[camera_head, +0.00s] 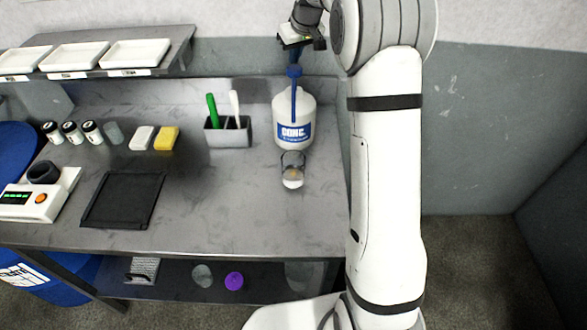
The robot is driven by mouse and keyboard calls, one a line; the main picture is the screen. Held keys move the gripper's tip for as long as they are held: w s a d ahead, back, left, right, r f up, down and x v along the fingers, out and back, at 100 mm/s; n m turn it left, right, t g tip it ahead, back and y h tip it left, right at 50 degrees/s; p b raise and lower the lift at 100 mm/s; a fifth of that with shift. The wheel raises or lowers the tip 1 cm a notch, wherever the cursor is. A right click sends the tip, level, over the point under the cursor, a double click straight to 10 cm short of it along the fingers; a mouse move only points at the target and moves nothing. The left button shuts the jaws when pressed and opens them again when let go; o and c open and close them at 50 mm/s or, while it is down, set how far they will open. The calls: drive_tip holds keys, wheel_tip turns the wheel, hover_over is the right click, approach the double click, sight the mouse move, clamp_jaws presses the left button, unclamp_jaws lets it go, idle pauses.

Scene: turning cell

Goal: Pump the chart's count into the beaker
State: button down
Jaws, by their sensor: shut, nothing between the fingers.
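A white pump bottle (292,132) with a blue "CONC." label stands at the right of the bench. Its blue pump head (294,72) and blue stem point up. A small clear beaker (292,170) stands directly in front of the bottle, with a pale patch at its bottom; its contents are too small to tell. My gripper (297,54) is shut and empty above the pump head; whether it touches the head cannot be told. No chart can be read clearly; a white sheet with dark marks (22,276) shows on a blue drum at lower left.
A grey holder (228,133) with green and white handled tools stands left of the bottle. Further left are a white and a yellow block, several small jars, a black tray (123,199) and a scale (38,198). White trays (76,56) sit on the upper shelf.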

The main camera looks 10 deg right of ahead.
sight(295, 69)
drive_tip(key=shift+f, duration=0.1)
idle(0.3)
drive_tip(key=shift+f+b, duration=1.6)
drive_tip(key=shift+f, duration=0.5)
drive_tip(key=shift+r+p, duration=1.5)
drive_tip(key=shift+r, duration=0.75)
drive_tip(key=shift+f, duration=0.1)
drive_tip(key=shift+f+b, duration=1.6)
drive_tip(key=shift+f, duration=0.55)
drive_tip(key=shift+r+p, duration=1.5)
drive_tip(key=shift+r, duration=0.75)
drive_tip(key=shift+f, duration=0.1)
